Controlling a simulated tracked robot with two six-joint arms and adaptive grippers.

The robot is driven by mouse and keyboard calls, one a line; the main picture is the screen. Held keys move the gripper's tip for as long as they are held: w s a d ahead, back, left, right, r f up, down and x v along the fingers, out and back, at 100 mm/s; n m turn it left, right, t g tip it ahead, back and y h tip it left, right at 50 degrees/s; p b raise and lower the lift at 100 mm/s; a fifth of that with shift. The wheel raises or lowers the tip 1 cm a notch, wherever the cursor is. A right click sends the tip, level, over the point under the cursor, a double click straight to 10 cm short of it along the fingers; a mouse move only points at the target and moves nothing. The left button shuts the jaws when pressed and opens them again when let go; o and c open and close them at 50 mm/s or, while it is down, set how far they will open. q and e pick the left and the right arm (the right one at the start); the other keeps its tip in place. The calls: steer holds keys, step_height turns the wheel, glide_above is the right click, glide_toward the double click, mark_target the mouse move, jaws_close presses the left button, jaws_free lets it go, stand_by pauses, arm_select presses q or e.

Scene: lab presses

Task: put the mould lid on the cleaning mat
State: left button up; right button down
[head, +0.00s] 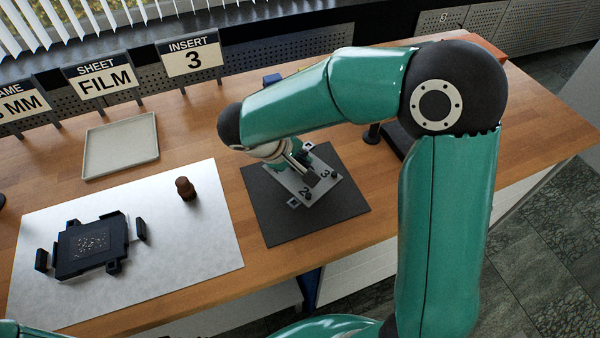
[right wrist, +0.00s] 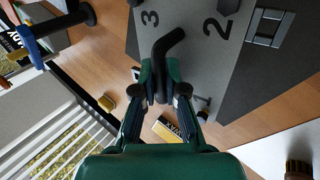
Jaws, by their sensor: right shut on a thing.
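The mould lid (head: 318,192) is a grey plate marked 2 and 3, over the dark grey cleaning mat (head: 265,222) in the head view. Its face also fills the upper middle of the right wrist view (right wrist: 190,50). My right gripper (right wrist: 160,88) is shut on the lid's black bent handle (right wrist: 166,48). In the head view my right gripper (head: 306,172) comes down over the lid and hides part of it. I cannot tell whether the lid touches the mat or hangs just above it. My left gripper is not in view.
Signs stand along the back, including INSERT 3 (head: 192,58). Bare wood lies between sheet and mat.

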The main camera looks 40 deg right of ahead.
mark_target(298, 173)
steer(key=shift+f, duration=2.45)
steer(key=shift+f, duration=0.1)
steer(key=c, duration=1.2)
jaws_free()
steer(key=shift+r, duration=0.2)
steer(key=v, duration=1.2)
steer(key=shift+s+f, duration=0.1)
